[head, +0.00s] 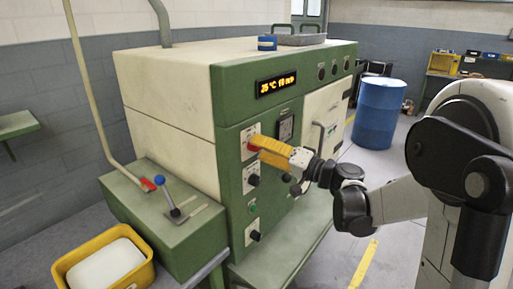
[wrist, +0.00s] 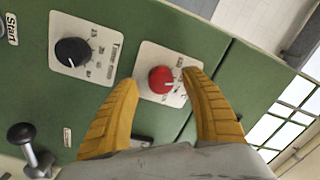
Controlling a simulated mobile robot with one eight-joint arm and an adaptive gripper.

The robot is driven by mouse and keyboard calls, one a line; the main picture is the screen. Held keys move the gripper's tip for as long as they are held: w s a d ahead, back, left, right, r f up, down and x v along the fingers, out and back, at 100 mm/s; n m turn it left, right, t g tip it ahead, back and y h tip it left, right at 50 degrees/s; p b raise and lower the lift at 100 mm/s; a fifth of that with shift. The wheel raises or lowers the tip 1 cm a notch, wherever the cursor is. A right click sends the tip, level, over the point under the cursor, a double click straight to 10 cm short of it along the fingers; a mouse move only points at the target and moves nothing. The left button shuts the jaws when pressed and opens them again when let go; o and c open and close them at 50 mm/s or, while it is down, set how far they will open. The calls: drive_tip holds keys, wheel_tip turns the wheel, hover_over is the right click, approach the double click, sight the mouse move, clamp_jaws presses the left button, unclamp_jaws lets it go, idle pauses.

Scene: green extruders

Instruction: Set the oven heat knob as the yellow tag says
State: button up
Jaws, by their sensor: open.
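A red knob (wrist: 161,80) sits on a white dial plate on the green machine panel (wrist: 115,20). A black knob (wrist: 73,52) with a white pointer line sits on another plate to its left. My gripper (wrist: 161,78) is open, its yellow fingers on either side of the red knob; whether they touch it is unclear. In the head view my gripper (head: 257,144) is at the upper dial plate and partly covers the red knob (head: 252,147). I cannot read which knob is oven heat. I see no clear yellow tag.
The machine display (head: 276,84) shows yellow characters. Lower black knobs (head: 255,235) are on the panel. A lever with a blue ball (head: 158,180) stands at left, near a yellow bin (head: 65,268). A blue barrel (head: 378,112) stands behind right. Floor shows free at front right.

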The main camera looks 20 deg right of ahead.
drive_tip(key=v, duration=1)
drive_tip(key=shift+s, duration=0.35)
drive_tip(key=shift+d, duration=0.1)
drive_tip(key=s+a+f+n+g+h, duration=0.1)
drive_tip(key=s+a+f+g+h, duration=0.45)
drive_tip(key=a, duration=0.55)
drive_tip(key=s+d+f+n+h, duration=0.1)
drive_tip(key=s+d+f+h, duration=0.1)
drive_tip(key=s, duration=0.5)
drive_tip(key=s+d+f+n+g+h, duration=0.1)
drive_tip(key=s+d+f+h, duration=0.1)
drive_tip(key=s, duration=0.6)
drive_tip(key=shift+d+f+n+h, duration=0.4)
drive_tip(key=shift+f+h, duration=0.45)
drive_tip(key=shift+h, duration=0.3)
